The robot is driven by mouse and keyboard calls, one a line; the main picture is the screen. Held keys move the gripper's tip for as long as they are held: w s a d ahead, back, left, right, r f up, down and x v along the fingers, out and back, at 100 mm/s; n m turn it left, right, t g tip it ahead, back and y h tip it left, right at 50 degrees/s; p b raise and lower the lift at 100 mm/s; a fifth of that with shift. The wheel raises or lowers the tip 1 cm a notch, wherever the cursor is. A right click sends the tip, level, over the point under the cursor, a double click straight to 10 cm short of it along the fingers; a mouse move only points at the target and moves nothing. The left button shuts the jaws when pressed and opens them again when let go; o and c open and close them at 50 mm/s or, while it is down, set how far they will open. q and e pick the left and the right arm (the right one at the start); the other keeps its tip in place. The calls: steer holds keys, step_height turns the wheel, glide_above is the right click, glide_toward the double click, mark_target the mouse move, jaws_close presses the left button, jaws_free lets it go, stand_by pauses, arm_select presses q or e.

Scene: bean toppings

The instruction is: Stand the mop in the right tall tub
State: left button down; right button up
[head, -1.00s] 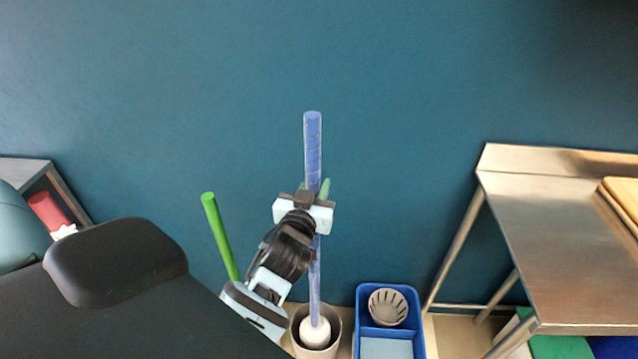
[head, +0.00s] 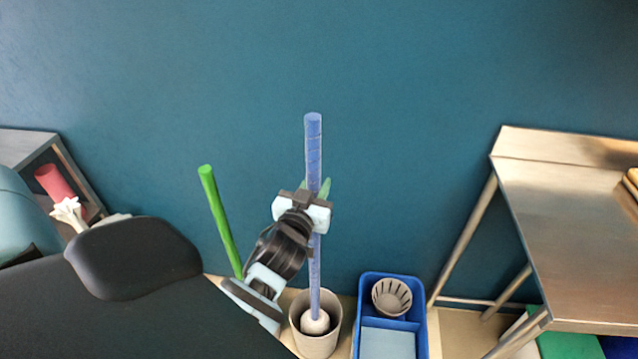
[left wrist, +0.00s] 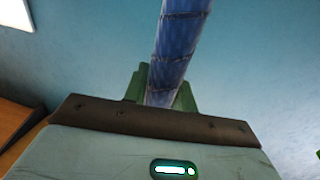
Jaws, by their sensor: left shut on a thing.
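The mop has a long blue handle (head: 313,150) and a rounded white head (head: 315,322). It stands nearly upright, with its head within the mouth of a tall beige tub (head: 316,345). I cannot tell whether the head touches the tub's bottom. My left gripper (head: 318,195) is shut on the handle around its middle. The handle (left wrist: 178,45) also rises between the green fingers (left wrist: 160,85) in the left wrist view. A second tall tub is not clearly visible; my left arm covers the floor to the left. My right gripper is not in view.
A green pole (head: 220,220) leans left of the mop, its lower end hidden by my arm. A blue caddy (head: 423,335) with a grey slotted cup (head: 391,297) stands right of the tub. A steel table (head: 570,230) is farther right. The teal wall is behind.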

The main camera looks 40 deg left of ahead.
arm_select(q)
steer(key=shift+f+b, duration=0.45)
steer(key=shift+f, duration=0.4)
steer(key=c, duration=1.1)
jaws_free()
steer(key=shift+c, duration=0.2)
steer(key=shift+o, duration=0.4)
steer(key=shift+f, duration=0.1)
steer(key=shift+s+f, duration=0.1)
